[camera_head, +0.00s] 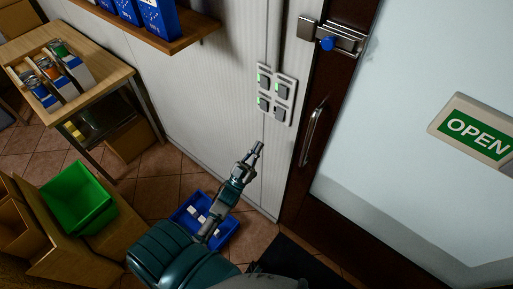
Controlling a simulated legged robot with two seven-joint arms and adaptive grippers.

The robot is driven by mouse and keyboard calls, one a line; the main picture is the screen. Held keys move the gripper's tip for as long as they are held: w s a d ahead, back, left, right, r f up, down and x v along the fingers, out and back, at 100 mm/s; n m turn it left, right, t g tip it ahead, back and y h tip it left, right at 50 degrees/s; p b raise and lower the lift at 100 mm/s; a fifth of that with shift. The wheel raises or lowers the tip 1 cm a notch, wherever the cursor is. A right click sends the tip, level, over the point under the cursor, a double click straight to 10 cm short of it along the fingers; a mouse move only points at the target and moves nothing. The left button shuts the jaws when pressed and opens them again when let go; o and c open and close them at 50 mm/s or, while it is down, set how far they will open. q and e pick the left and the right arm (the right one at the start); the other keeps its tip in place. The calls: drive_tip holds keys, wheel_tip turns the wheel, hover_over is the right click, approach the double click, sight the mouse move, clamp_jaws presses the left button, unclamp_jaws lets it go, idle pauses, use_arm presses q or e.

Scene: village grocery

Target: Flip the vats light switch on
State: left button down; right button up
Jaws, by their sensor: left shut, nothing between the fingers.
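A light switch panel (277,94) with several grey rocker switches is mounted on the white corrugated wall, left of the door. Small green marks show on it. Any label telling which switch is for the vats is too small to read. My left gripper (257,147) is shut and empty. It points up toward the panel and appears a little below it in the picture, apart from the switches. My right gripper is not in view.
A dark-framed door (390,150) with a handle (312,135), a bolt (335,39) and an OPEN sign (477,132) stands at right. A shelf (185,38) juts out above. A blue crate (228,236) and green bin (78,196) are below left.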

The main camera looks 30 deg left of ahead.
sight(278, 118)
use_arm(q)
drive_tip(key=w+r, duration=0.1)
drive_tip(key=w, duration=0.1)
drive_tip(key=w+r+p, duration=0.1)
drive_tip(key=w, duration=0.2)
drive_tip(key=w+r, duration=0.1)
drive_tip(key=w, duration=0.2)
drive_tip(key=shift+w+d+r, duration=0.1)
drive_tip(key=shift+d+r, duration=0.15)
drive_tip(key=shift+d, duration=0.1)
drive_tip(key=shift+w+f+p, duration=0.1)
drive_tip(key=shift+w+p, duration=0.2)
drive_tip(key=shift+w, duration=0.15)
drive_tip(key=shift+w+f+b, duration=0.2)
drive_tip(key=shift+f+b, duration=0.1)
drive_tip(key=shift+b, duration=0.6)
drive_tip(key=shift+r+t, duration=0.2)
drive_tip(key=shift+t, duration=0.1)
